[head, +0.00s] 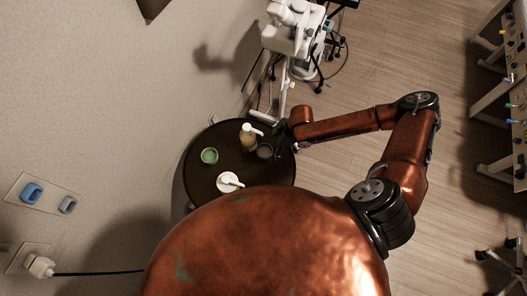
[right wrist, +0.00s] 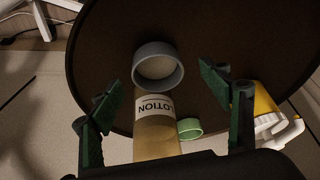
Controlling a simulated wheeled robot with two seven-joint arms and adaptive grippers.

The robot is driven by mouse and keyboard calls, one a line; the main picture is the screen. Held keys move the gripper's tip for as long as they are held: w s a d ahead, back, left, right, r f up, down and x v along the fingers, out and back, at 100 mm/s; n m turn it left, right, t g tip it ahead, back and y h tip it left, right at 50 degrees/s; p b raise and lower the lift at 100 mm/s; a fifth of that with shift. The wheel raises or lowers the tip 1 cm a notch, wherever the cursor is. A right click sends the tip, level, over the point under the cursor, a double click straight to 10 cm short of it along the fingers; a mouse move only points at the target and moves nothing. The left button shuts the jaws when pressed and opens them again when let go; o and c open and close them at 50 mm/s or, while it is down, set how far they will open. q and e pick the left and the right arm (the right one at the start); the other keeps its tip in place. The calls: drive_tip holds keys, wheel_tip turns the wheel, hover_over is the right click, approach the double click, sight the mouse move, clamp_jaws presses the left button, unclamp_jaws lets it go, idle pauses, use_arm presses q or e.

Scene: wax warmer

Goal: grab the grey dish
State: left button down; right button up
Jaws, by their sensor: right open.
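The grey dish (right wrist: 158,66) is a small round cup with a pale inside, standing on the dark round table (right wrist: 105,50). In the head view it is a dark ring (head: 265,151) near the table's right side. My right gripper (right wrist: 160,86) is open, with its green-padded fingers apart to either side of the dish in the wrist view and nothing between them gripped. In the head view the right gripper (head: 279,138) is at the table's right edge, close to the dish. My left gripper is not in view.
A green dish (head: 209,156) and a white pump-topped item (head: 229,181) are also on the table. White equipment (head: 294,30) stands behind.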

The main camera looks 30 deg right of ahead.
sight(263, 153)
drive_tip(key=x, duration=0.3)
drive_tip(key=b+x, duration=0.1)
drive_tip(key=x, duration=0.1)
drive_tip(key=shift+w+a, duration=0.1)
drive_tip(key=shift+w, duration=0.15)
drive_tip(key=shift+r, duration=0.1)
drive_tip(key=c, duration=1.4)
drive_tip(key=shift+r, duration=0.1)
